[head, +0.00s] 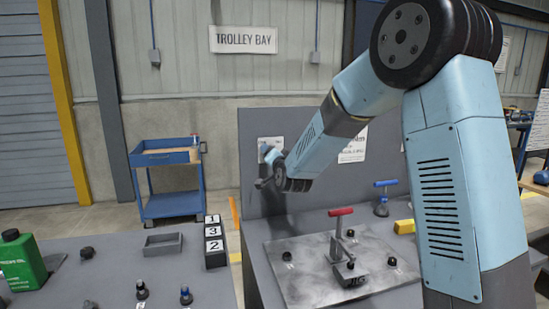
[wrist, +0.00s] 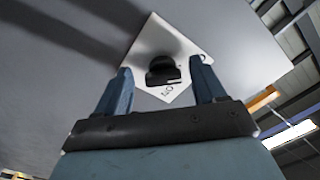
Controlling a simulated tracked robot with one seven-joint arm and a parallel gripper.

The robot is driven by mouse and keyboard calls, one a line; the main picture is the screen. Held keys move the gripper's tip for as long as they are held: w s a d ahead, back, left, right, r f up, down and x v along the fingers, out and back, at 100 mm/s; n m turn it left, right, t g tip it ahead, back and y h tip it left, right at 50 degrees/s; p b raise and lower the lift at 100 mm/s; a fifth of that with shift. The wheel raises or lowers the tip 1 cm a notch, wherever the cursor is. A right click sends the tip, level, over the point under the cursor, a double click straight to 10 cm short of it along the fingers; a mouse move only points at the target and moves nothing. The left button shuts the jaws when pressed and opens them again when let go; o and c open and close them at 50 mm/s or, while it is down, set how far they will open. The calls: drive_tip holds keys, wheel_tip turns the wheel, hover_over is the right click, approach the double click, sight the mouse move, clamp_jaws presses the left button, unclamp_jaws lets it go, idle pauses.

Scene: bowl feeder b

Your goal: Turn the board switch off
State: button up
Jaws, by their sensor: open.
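The board switch (wrist: 163,70) is a black rotary knob on a white plate (wrist: 178,95) with small dark lettering, too blurred to read. In the wrist view it lies between the two blue fingers of my gripper (wrist: 160,66). The fingers are open, one on each side of the knob; I cannot tell whether either touches it. In the head view the white plate (head: 264,142) sits at the left of the grey upright board (head: 300,122). My gripper (head: 266,168) is in front of it there and hides the knob.
A bench below the board carries a metal plate (head: 300,285) with a red-handled clamp (head: 340,212). A blue-handled tool (head: 382,205) and a yellow block (head: 404,226) stand behind it. A blue trolley (head: 165,205) stands at left, behind a table with a green bottle (head: 20,262).

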drive_tip(key=v, duration=1.3)
drive_tip(key=shift+s, duration=0.4)
drive_tip(key=shift+d, duration=0.15)
drive_tip(key=s+d+r+n+g+h, duration=0.2)
drive_tip(key=s+d+n+g+h, duration=0.3)
drive_tip(key=s+d, duration=0.7)
drive_tip(key=s+d+g, duration=0.3)
drive_tip(key=s+d, duration=0.1)
drive_tip(key=s, duration=0.6)
drive_tip(key=s+d+g, duration=0.3)
drive_tip(key=s+d, duration=0.2)
drive_tip(key=s, duration=0.5)
drive_tip(key=shift+f+n+g, duration=0.3)
drive_tip(key=shift+f+g, duration=0.05)
drive_tip(key=shift+g, duration=0.05)
drive_tip(key=shift+d, duration=0.1)
drive_tip(key=shift+c, duration=0.3)
